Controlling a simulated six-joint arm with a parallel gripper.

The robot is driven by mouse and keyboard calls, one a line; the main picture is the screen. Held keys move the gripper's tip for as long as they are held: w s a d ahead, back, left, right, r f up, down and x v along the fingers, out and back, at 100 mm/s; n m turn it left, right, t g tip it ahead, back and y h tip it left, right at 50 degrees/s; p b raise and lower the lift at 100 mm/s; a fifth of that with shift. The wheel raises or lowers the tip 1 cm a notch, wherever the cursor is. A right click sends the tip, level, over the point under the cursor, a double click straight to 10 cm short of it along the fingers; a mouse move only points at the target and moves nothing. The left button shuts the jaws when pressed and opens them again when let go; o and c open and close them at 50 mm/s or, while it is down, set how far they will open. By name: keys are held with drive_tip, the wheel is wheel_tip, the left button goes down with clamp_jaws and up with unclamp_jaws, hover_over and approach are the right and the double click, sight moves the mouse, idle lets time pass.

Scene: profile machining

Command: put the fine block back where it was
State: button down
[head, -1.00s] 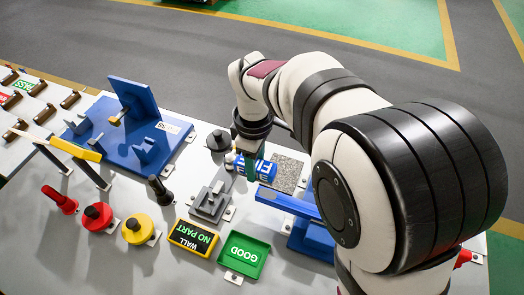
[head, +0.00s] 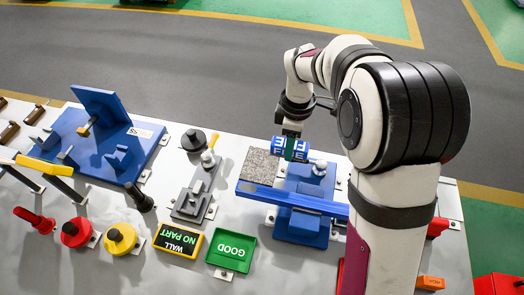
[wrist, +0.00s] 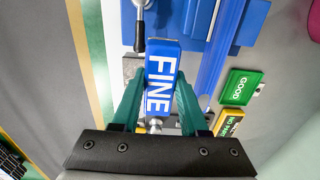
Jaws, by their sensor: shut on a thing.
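The fine block is a blue block with white FINE lettering. In the head view the fine block (head: 281,145) is beside the far right of the grey speckled pad (head: 261,165), near the back of the blue fixture (head: 302,222). My gripper (head: 297,150) is shut on it with green fingers. In the wrist view the block (wrist: 160,75) sits between the two fingers of my gripper (wrist: 160,92), lettering facing the camera. I cannot tell how high it is above the table. The block's underside is hidden.
A silver-knobbed clamp (head: 319,167) stands just right of the block. A grey fixture (head: 194,202), a black knob (head: 194,140), the green GOOD tray (head: 231,249) and the yellow-framed NO PART sign (head: 178,240) are to the left. The back table edge is close behind my gripper.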

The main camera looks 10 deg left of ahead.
drive_tip(key=w+d+f, duration=0.1)
drive_tip(key=w+d, duration=0.1)
drive_tip(key=d, duration=0.1)
hover_over(261, 165)
drive_tip(key=f, duration=0.6)
drive_tip(key=shift+d+f, duration=0.25)
drive_tip(key=shift+f, duration=0.1)
drive_tip(key=shift+a+f, duration=0.15)
drive_tip(key=shift+f, duration=0.95)
drive_tip(key=shift+a+f, duration=0.15)
drive_tip(key=shift+f, duration=0.95)
drive_tip(key=shift+c, duration=2.2)
unclamp_jaws()
drive_tip(key=shift+f, duration=0.1)
